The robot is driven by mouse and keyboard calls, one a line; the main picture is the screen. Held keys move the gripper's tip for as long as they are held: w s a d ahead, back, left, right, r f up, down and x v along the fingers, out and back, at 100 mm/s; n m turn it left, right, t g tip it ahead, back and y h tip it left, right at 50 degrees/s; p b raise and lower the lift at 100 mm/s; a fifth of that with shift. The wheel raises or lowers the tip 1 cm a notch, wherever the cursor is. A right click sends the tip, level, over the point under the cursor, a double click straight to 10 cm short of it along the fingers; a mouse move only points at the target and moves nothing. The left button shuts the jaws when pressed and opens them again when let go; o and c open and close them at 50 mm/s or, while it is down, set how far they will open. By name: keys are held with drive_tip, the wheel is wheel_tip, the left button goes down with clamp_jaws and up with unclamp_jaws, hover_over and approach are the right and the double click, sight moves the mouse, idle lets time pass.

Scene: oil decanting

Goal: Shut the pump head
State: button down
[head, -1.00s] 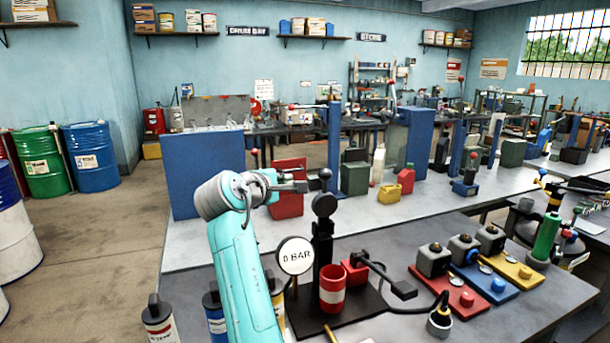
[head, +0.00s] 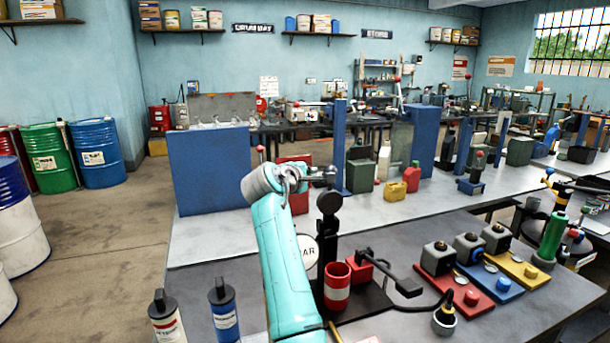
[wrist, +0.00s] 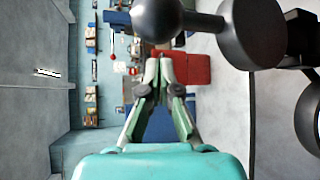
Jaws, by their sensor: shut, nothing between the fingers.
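The black pump stands on a flat base on the near bench, with a round black head (head: 329,203) on its post and a dark ball knob (head: 331,173) above it. My gripper (head: 322,178) is beside the ball knob, at about its height. Its fingers are shut and empty; in the wrist view the fingertips (wrist: 165,60) meet just below the ball knob (wrist: 158,16). The round head (wrist: 250,32) is to the right there. I cannot tell whether the fingers touch the knob.
A red-and-white cup (head: 337,286) and a black-handled lever (head: 385,270) stand close to the pump. Red, blue and yellow plates (head: 470,300) with grey blocks are on the right. Two dark-capped bottles (head: 223,312) stand at the left. A red can (head: 295,200) is behind my gripper.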

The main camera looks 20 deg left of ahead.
sight(320, 199)
drive_tip(key=shift+s+d+r, duration=0.2)
drive_tip(key=shift+s+d, duration=0.1)
drive_tip(key=shift+d, duration=0.25)
drive_tip(key=shift+s+d+r, duration=0.15)
drive_tip(key=shift+s+d, duration=0.15)
drive_tip(key=shift+d, duration=0.25)
drive_tip(key=shift+s+d, duration=0.1)
drive_tip(key=shift+s+d+f+m+t, duration=0.15)
drive_tip(key=shift+s+d+m+t, duration=0.3)
drive_tip(key=shift+s, duration=0.25)
drive_tip(key=s+d+f+m+t+h, duration=0.2)
drive_tip(key=s+d+f+m+t, duration=0.3)
drive_tip(key=s+d+f, duration=0.3)
drive_tip(key=shift+s+f+m, duration=0.35)
drive_tip(key=shift+s+f, duration=1.7)
drive_tip(key=shift+f, duration=1.05)
drive_tip(key=shift+d+f, duration=0.1)
drive_tip(key=shift+d, duration=0.05)
